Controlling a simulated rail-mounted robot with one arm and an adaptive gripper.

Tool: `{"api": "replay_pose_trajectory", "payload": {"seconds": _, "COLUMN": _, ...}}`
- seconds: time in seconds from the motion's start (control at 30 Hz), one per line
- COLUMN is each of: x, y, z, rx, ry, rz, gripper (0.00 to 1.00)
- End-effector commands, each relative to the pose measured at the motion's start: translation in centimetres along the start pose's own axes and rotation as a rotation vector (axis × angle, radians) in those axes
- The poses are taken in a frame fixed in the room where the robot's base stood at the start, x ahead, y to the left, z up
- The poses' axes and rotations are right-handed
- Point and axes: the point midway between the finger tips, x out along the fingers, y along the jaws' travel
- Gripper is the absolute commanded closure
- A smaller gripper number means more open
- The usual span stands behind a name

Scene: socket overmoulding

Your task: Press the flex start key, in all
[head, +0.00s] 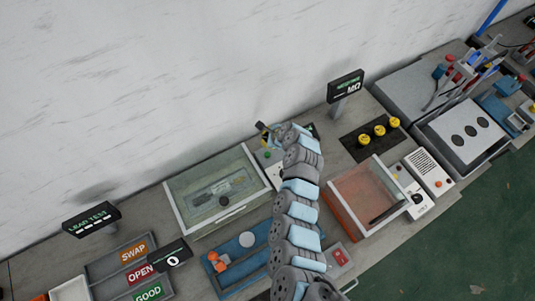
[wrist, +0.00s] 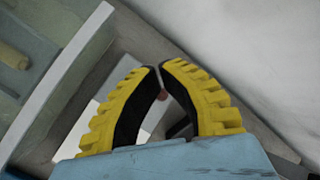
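My gripper (head: 265,132) is at the far end of my arm, near the back wall and over a light box (head: 272,166) with a green button (head: 267,154). I cannot tell for certain whether this button is the flex start key. In the wrist view my gripper (wrist: 159,68) shows two yellow ribbed fingers with black pads, their tips together and nothing held. Below and between the fingers show a pale panel (wrist: 84,128) and a small reddish spot (wrist: 163,95). My arm and gripper hide part of the box.
A glass-walled tank (head: 180,212) stands left of the box; its rim (wrist: 62,75) shows in the wrist view. Right are a display (head: 346,86), a dark plate with yellow knobs (head: 379,130) and an orange-walled bin (head: 352,222). A blue tray (head: 235,275) lies in front.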

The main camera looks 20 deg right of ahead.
Motion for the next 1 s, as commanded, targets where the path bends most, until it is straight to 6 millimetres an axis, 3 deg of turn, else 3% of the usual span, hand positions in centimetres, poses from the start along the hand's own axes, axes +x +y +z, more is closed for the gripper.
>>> {"api": "replay_pose_trajectory", "payload": {"seconds": 0.6, "x": 5.7, "y": 3.1, "z": -3.0, "rx": -0.001, "ry": 0.000, "rz": 0.002, "gripper": 1.00}}
{"api": "replay_pose_trajectory", "payload": {"seconds": 1.0, "x": 6.5, "y": 3.5, "z": -3.5, "rx": -0.001, "ry": 0.000, "rz": 0.000, "gripper": 1.00}}
